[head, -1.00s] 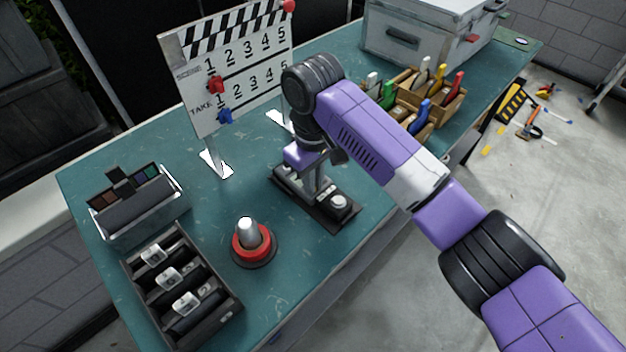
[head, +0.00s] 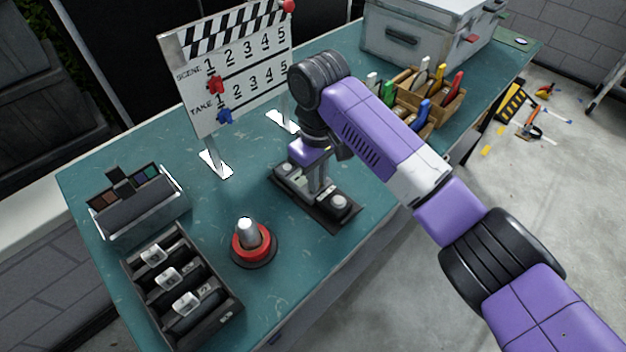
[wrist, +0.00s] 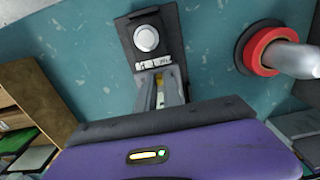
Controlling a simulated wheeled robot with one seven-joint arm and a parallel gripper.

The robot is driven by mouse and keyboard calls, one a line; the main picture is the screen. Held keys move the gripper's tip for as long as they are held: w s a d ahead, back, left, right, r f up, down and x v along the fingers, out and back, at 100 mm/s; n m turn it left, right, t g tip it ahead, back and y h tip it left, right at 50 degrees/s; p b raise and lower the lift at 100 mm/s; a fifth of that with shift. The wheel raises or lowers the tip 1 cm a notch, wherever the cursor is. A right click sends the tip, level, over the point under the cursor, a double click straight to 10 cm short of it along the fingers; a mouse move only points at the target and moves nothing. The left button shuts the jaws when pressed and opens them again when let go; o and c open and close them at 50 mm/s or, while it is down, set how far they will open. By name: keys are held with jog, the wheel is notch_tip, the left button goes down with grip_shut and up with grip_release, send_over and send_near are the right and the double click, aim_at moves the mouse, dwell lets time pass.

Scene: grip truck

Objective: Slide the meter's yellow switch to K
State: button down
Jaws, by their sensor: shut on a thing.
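The meter (head: 345,217) is a dark, flat unit with a round pale dome, lying on the teal table. In the wrist view the meter (wrist: 172,24) shows its dome and a white strip of marks (wrist: 153,64), too small to read surely. My gripper (head: 318,190) reaches down onto the meter. In the wrist view my gripper (wrist: 159,82) is shut, with a bit of the yellow switch (wrist: 160,100) showing between its fingers, just below the strip. The fingers hide most of the switch and its slot, so I cannot tell which mark it stands at.
A red-ringed metal knob (head: 250,238) stands left of the meter, beside a black tray of switches (head: 180,285). A clapperboard (head: 232,75) stands behind. A wooden box of coloured clips (head: 445,100) and a grey case (head: 420,35) are at the back right.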

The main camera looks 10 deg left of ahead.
jog(key=shift+w+d, duration=0.9)
jog(key=shift+w, duration=0.2)
jog(key=c, duration=1.5)
grip_release()
notch_tip(320, 180, up, 8)
jog(key=shift+f, duration=0.1)
